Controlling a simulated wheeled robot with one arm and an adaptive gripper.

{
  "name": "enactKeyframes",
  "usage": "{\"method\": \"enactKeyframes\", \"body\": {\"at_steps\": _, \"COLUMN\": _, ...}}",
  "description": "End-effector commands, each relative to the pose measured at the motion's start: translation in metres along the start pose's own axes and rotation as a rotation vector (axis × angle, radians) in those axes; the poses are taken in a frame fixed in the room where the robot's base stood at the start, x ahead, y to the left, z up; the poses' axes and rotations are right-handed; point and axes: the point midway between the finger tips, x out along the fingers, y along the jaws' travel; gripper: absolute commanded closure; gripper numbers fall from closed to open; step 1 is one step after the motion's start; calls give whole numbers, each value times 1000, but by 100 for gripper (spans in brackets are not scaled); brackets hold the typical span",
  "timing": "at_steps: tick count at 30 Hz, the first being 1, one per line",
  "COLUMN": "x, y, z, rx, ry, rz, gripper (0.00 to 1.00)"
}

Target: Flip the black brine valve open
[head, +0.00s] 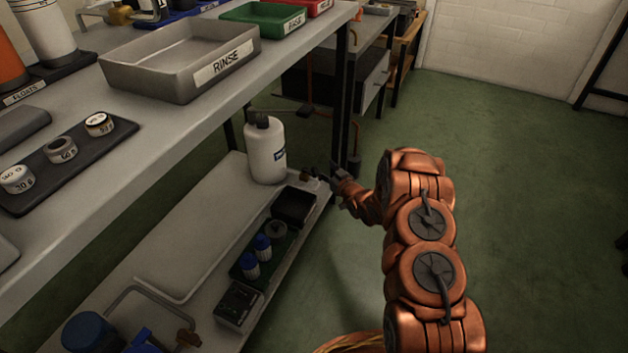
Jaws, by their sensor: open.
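My gripper (338,186) is at the far right end of the lower shelf, at the end of my copper-coloured arm. Its dark fingers are open and point left toward the shelf end. A small dark fitting with a brownish part, which looks like the black brine valve (311,173), sits just left of the fingers, beside a white jug (265,150). The valve is small and dark here, so its lever position cannot be made out. I cannot tell whether the fingers touch it.
A dark bench leg (340,95) stands behind the gripper. Green floor is clear at right.

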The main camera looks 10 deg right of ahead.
Motion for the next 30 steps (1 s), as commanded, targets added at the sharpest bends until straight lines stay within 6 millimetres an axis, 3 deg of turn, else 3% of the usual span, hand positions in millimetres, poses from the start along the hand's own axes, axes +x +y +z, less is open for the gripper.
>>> {"method": "enactKeyframes", "body": {"at_steps": 1, "x": 0, "y": -2, "z": 23, "rx": 5, "ry": 23, "rz": -8, "gripper": 47}}
{"method": "enactKeyframes", "body": {"at_steps": 3, "x": -2, "y": -4, "z": 37, "rx": 10, "ry": 55, "rz": -18, "gripper": 47}}
{"method": "enactKeyframes", "body": {"at_steps": 9, "x": -5, "y": -8, "z": 52, "rx": 17, "ry": 111, "rz": -36, "gripper": 47}}
{"method": "enactKeyframes", "body": {"at_steps": 14, "x": 3, "y": -10, "z": 54, "rx": 17, "ry": 119, "rz": -39, "gripper": 47}}
{"method": "enactKeyframes", "body": {"at_steps": 24, "x": 50, "y": -12, "z": 49, "rx": 18, "ry": 120, "rz": -39, "gripper": 47}}
{"method": "enactKeyframes", "body": {"at_steps": 30, "x": 67, "y": -12, "z": 46, "rx": 17, "ry": 117, "rz": -38, "gripper": 47}}
